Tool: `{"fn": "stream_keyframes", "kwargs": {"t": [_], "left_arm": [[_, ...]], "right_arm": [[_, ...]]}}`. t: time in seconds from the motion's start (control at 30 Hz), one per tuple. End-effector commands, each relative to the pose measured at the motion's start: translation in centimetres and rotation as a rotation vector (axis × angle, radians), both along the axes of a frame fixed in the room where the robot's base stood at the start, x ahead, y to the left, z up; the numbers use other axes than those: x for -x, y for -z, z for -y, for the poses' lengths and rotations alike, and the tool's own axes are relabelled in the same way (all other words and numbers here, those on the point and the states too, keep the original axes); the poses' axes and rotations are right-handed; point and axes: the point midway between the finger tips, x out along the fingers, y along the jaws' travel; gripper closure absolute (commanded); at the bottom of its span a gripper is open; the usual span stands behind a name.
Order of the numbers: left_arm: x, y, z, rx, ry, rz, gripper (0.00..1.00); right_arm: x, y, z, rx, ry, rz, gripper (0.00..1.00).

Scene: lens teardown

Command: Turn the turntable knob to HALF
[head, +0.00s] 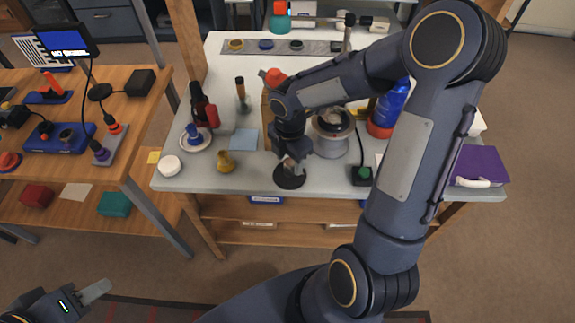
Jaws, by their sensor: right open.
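A round grey device with a dark top (332,122), possibly the turntable, stands on the grey workbench (235,183). A black box with a green knob (363,174) sits at the bench's front edge, right of my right gripper; I cannot tell whether this is the turntable knob or read any setting. My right gripper (293,163) is open, pointing down just above a small dark round base (290,180). I cannot tell whether it touches that base. My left gripper (94,292) is low at the bottom left, away from the bench, its jaw opening unclear.
A dark red bottle (198,103), a saucer (195,140), a white round lid (169,166) and a yellow-brown piece (225,161) stand on the bench's left. A blue bottle (390,104) and a purple box (480,165) are at right. A wooden side table (70,153) stands left.

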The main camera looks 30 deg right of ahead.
Motion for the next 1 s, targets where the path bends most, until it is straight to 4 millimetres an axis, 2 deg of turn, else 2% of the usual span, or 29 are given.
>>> {"fn": "stream_keyframes", "kwargs": {"t": [0.03, 0.2, 0.5, 0.83, 1.0], "left_arm": [[0.0, 0.2, 0.0, 0.0, 0.0, 0.0, 0.64], [0.0, 0.3, 0.0, 0.0, 0.0, 0.0, 0.64], [0.0, 0.3, 0.0, 0.0, 0.0, 0.0, 0.64], [0.0, 0.3, 0.0, 0.0, 0.0, 0.0, 0.64], [0.0, 0.3, 0.0, 0.0, 0.0, 0.0, 0.64]], "right_arm": [[0.1, 0.9, 0.0, 0.0, -0.001, -0.004, 0.48], [0.0, 2.2, 0.0, 0.0, 0.001, -0.002, 0.48], [0.0, 2.4, 0.0, 0.0, 0.001, 0.001, 0.48], [0.0, 2.4, 0.0, 0.0, 0.002, 0.0, 0.91], [0.0, 2.4, 0.0, 0.0, 0.008, 0.001, 0.92]]}}
